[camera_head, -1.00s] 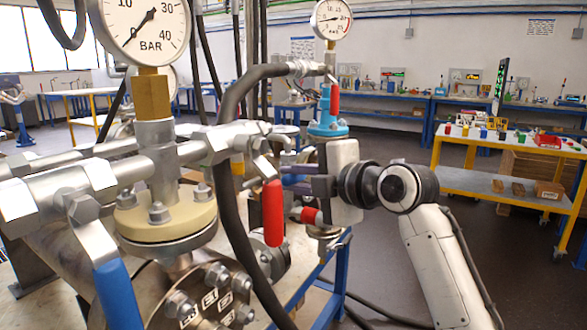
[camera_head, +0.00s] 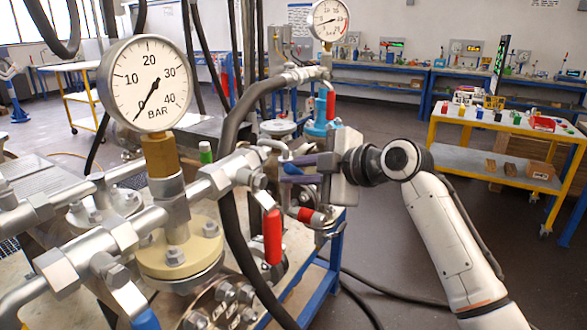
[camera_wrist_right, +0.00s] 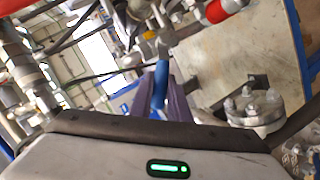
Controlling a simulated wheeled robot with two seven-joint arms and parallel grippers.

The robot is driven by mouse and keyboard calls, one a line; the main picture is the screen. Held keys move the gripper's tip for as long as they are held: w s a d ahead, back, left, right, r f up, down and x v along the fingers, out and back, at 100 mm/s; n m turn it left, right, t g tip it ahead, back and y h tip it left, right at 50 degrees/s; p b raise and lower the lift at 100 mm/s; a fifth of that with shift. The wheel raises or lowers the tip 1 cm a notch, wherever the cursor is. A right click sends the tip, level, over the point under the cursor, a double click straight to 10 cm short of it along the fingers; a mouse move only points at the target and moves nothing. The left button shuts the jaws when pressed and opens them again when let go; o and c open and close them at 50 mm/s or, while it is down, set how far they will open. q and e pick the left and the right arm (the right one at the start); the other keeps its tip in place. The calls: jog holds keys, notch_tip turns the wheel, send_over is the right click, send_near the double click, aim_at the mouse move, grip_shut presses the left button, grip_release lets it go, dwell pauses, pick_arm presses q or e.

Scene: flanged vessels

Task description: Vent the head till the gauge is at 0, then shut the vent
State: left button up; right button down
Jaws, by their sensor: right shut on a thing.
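A large gauge (camera_head: 148,90) marked in BAR stands at the left of the head view. A smaller gauge (camera_head: 329,20) stands further back, too small to read surely. My right gripper (camera_head: 291,170) reaches in from the right among the pipes. In the wrist view its purple-grey fingers are shut on a blue lever handle (camera_wrist_right: 160,85), which joins a metal valve fitting. The fittings partly hide this grip in the head view. My left gripper is out of view.
Red lever handles hang at the near pipe (camera_head: 272,236) and below the small gauge (camera_head: 331,105). A thick black hose (camera_head: 232,130) curves up close left of my gripper. Flanges and pipes crowd the left. A yellow-framed table (camera_head: 500,125) stands right; floor between is mostly clear.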

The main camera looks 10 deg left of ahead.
jog(key=c, duration=1.7)
grip_release()
jog(key=shift+o, duration=0.2)
jog(key=b+v, duration=0.1)
jog(key=v, duration=0.9)
jog(key=shift+d, duration=0.2)
